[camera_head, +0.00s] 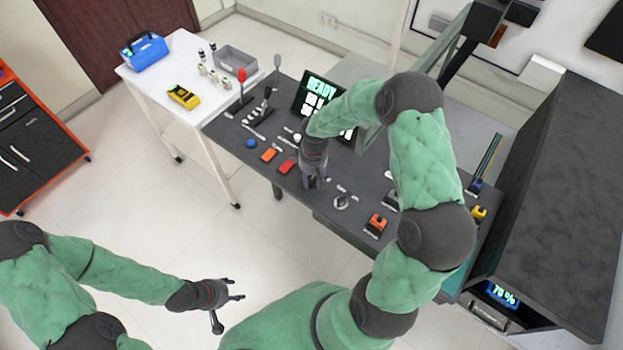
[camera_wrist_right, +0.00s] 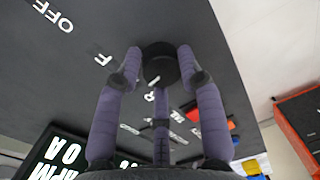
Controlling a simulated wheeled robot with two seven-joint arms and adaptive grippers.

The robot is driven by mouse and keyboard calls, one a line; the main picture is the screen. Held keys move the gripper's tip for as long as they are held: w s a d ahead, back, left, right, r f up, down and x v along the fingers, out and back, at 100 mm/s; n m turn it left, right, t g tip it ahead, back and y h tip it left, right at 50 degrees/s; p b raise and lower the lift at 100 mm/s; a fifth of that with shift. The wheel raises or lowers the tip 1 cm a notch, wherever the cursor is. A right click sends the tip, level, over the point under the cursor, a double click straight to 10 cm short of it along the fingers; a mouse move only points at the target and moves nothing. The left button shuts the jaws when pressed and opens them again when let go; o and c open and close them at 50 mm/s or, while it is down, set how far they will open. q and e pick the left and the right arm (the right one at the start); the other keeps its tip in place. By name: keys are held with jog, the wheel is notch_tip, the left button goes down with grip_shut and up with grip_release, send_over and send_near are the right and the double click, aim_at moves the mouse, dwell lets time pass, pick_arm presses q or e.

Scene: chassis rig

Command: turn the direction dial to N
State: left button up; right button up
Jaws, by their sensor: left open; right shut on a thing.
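The direction dial, a dark round knob (camera_wrist_right: 158,70), sits between my right gripper's fingers in the right wrist view. White letters F (camera_wrist_right: 103,60) and R (camera_wrist_right: 150,96) are printed on the dark panel beside it. I cannot make out an N or which letter the dial points to. My right gripper (camera_head: 314,184) reaches down to the console in the head view and is shut on the knob, hiding it there. My left gripper (camera_head: 238,290) is open and empty, away from the console over the floor.
OFF (camera_wrist_right: 53,17) is printed nearby. A white table (camera_head: 150,75) adjoins it at left.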

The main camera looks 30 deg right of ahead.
aim_at(314, 180)
jog(key=shift+s+f+m, duration=0.2)
jog(key=shift+s+m, duration=0.1)
jog(key=shift+m, duration=0.3)
jog(key=shift+a, duration=0.1)
jog(key=o, duration=1.1)
jog(key=shift+r, duration=0.1)
jog(key=shift+w+r, duration=0.1)
jog(key=shift+r, duration=0.2)
jog(key=r, duration=1.1)
jog(key=shift+d+r, duration=0.2)
jog(key=shift+d, duration=0.2)
